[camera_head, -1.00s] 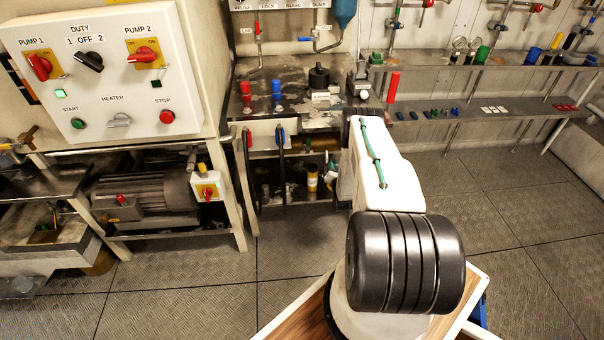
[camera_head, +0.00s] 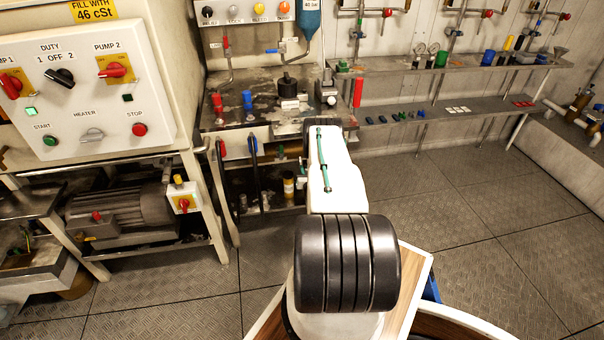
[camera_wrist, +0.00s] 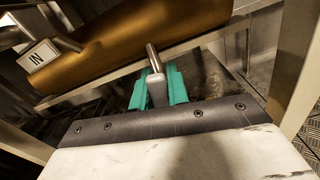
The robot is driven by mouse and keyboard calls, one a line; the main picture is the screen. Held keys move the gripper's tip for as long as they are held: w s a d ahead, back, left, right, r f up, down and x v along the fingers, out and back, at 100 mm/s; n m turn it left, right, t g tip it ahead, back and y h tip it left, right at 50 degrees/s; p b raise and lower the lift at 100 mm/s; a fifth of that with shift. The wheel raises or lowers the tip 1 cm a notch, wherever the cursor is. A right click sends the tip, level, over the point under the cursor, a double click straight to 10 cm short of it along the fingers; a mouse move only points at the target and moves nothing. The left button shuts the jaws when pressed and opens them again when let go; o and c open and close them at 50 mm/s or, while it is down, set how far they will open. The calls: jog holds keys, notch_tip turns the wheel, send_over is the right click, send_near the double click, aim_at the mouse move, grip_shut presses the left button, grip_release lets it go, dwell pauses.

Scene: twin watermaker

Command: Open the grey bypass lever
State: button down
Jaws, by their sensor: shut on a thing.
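In the wrist view, my gripper (camera_wrist: 158,88) has its two green fingers shut around a short grey lever (camera_wrist: 155,68). The lever's bright metal end sticks up between the fingers, towards a gold cylinder. Its base and pivot are hidden, so I cannot tell how far it is turned. In the head view, my white arm reaches in under the worktop, and my gripper and the lever are hidden.
The gold cylinder (camera_wrist: 140,38) with an "IN" label (camera_wrist: 40,54) lies close beyond my fingers. Metal frame bars run around it. In the head view, the steel worktop (camera_head: 240,112) is above the arm's far end. The switch panel (camera_head: 85,85) stands at left. Open floor (camera_head: 480,240) is at right.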

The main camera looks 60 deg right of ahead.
jog(key=shift+d+r, duration=0.4)
jog(key=shift+r, duration=0.1)
jog(key=c, duration=1.4)
grip_release()
jog(key=shift+s, duration=0.1)
jog(key=shift+o, duration=0.2)
jog(key=v, duration=0.8)
jog(key=shift+f, duration=0.15)
